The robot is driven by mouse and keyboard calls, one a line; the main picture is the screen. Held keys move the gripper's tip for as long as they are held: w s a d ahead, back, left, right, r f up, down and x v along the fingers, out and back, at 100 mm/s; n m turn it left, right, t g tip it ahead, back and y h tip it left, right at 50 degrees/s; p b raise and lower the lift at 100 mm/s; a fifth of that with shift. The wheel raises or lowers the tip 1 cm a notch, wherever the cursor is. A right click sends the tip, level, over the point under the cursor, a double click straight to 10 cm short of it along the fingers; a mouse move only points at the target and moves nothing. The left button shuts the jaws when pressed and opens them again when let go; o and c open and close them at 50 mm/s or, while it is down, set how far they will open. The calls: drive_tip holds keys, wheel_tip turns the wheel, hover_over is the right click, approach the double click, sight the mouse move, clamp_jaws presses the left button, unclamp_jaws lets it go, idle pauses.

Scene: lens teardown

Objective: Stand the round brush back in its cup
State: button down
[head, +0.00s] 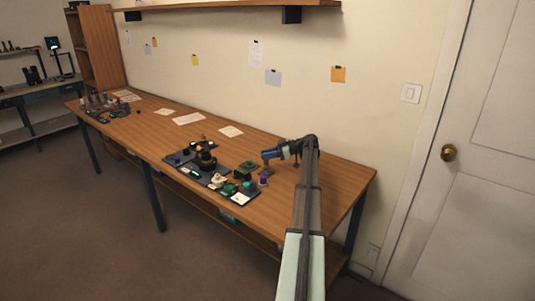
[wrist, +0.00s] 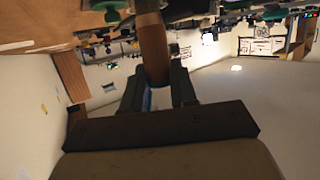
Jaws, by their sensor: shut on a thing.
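My gripper (wrist: 157,82) is shut on a brown, wood-coloured round handle (wrist: 153,45) in the wrist view. It looks like the round brush's handle. A teal-green part shows past its far end, at the top edge; I cannot tell whether that belongs to it. In the head view my gripper (head: 268,157) is over the right part of the workbench, just above a small purple item (head: 263,181). The held thing is too small to make out there. I cannot tell which item is the brush's cup.
The wooden workbench (head: 325,186) has clear room to the right of my gripper. Dark mats with a black lens-like part (head: 206,160) and several small green and white pieces lie to the left. A green block (head: 245,170) is close by. Paper sheets lie behind.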

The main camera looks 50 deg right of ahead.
drive_tip(key=shift+f, duration=0.6)
drive_tip(key=shift+f, duration=0.45)
idle(0.9)
drive_tip(key=c, duration=0.8)
unclamp_jaws()
drive_tip(key=shift+o, duration=0.2)
drive_tip(key=o, duration=0.4)
drive_tip(key=shift+r, duration=0.1)
drive_tip(key=shift+r, duration=3.4)
